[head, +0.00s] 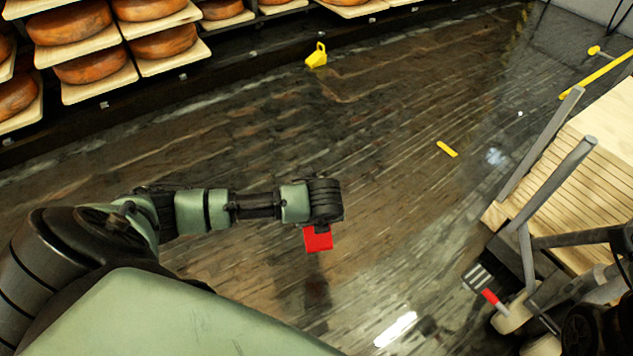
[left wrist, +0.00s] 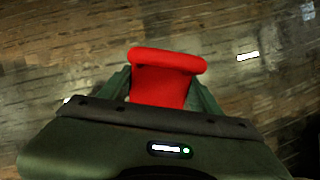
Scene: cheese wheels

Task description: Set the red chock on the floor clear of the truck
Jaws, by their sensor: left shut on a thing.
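My left gripper (head: 322,226) reaches out over the floor, shut on the red chock (head: 318,240). In the left wrist view the red chock (left wrist: 165,82) sits between the two fingers, its wide rounded end facing away from the palm. The chock appears to be above the floor, with a dark shadow or reflection below it in the head view. The truck (head: 552,190), with grey bars and stacked pale boards, stands at the right, well apart from the chock. My right gripper cannot be made out.
The dark wet plank floor (head: 390,220) is open around the chock. A small red piece (head: 490,296) shows by the truck's wheel (head: 514,315). A yellow bar (head: 447,149) and a yellow object (head: 317,56) lie farther off. Shelves with cheese wheels (head: 95,65) line the upper left.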

